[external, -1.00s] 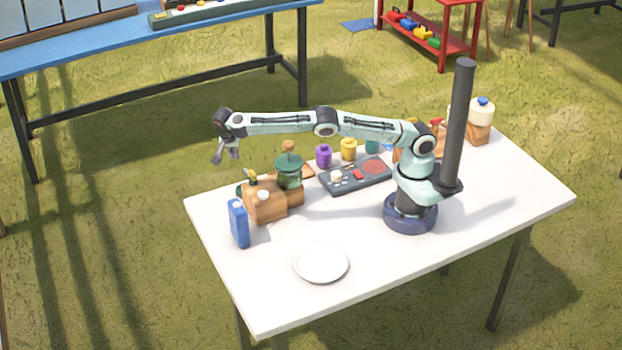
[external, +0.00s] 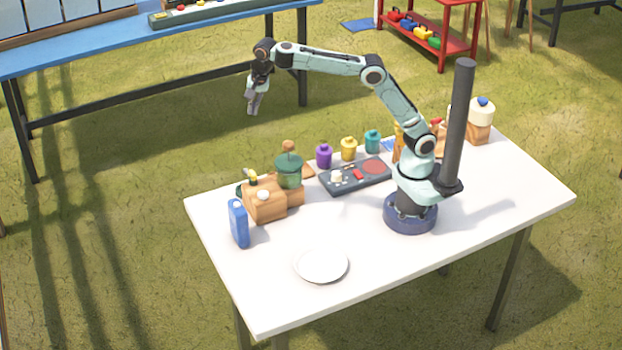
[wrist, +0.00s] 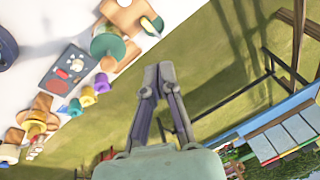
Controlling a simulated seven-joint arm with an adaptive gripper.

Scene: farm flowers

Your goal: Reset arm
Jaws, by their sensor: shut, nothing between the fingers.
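My gripper (external: 254,105) hangs from my raised arm in the external view, high up and at the far left side of the white table (external: 370,265). Its fingers are together and hold nothing. In the wrist view my gripper (wrist: 158,72) shows with both fingertips close together over grass. It touches no object. My arm stands on a dark round base on the table.
On the table are a wooden block (external: 265,205), a green cup (external: 289,172), a blue carton (external: 239,223), a white plate (external: 322,264), a dark panel (external: 352,176) and small jars. A dark post (external: 457,125) rises beside my base. A blue table (external: 130,45) stands behind.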

